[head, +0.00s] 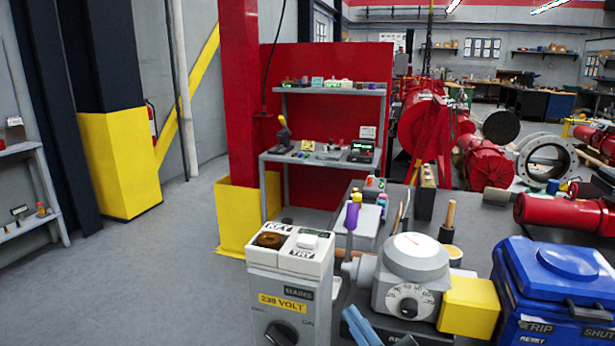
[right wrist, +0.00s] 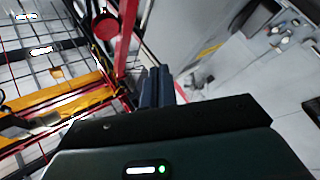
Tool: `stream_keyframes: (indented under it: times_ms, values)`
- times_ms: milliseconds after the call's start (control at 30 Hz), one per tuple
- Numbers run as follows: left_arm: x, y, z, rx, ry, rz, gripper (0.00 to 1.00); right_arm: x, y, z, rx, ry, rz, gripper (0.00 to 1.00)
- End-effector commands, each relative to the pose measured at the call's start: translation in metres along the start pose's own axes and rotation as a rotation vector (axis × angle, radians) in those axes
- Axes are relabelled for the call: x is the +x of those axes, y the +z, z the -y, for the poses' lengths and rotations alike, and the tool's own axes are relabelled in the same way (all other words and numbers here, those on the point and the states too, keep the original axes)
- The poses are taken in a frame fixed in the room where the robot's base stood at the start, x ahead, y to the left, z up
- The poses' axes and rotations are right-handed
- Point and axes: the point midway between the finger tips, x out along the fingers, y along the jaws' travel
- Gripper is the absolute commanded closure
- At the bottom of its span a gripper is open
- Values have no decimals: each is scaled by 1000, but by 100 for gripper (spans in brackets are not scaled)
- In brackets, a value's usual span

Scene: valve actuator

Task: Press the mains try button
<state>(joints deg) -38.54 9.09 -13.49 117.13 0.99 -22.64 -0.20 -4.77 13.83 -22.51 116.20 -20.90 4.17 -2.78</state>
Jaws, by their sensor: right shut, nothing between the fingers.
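The mains box (head: 262,291) is a pale grey box at the lower middle of the head view, with a 230 VOLT label and a dark rotary knob on its front. My left gripper is not in view.
A grey valve actuator with a dial (head: 408,262) and yellow block (head: 468,306) stands right of the box. A blue TRIP box (head: 553,285) is farther right. A purple-topped handle (head: 351,216) rises behind. Floor at left is clear.

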Motion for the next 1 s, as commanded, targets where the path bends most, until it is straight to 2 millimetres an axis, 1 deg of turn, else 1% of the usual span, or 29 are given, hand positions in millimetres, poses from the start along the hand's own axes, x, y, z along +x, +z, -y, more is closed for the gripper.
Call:
stream_keyframes:
  times_ms: [33,67,100,167,200,267,300,400,433,500,600,1000]
  values:
    - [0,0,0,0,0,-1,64,-26,31,15,96,-7,136,100]
    - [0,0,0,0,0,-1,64,-41,47,24,146,-11,210,100]
    - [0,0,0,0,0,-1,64,-62,67,35,212,-15,307,100]
    - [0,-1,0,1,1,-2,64,-95,92,53,305,-23,446,100]
    - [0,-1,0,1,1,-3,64,-118,105,65,362,-28,534,100]
    - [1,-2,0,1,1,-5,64,-151,121,82,437,-37,653,100]
    - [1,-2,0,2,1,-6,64,-172,129,92,482,-42,722,100]
    - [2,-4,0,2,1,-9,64,-213,140,112,569,-52,859,100]
    - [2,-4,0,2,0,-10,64,-222,141,116,587,-54,889,100]
    - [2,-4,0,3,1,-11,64,-239,144,124,620,-59,940,100]
    - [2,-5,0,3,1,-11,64,-250,145,129,644,-61,976,100]
    - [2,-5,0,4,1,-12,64,-250,145,130,644,-62,978,100]
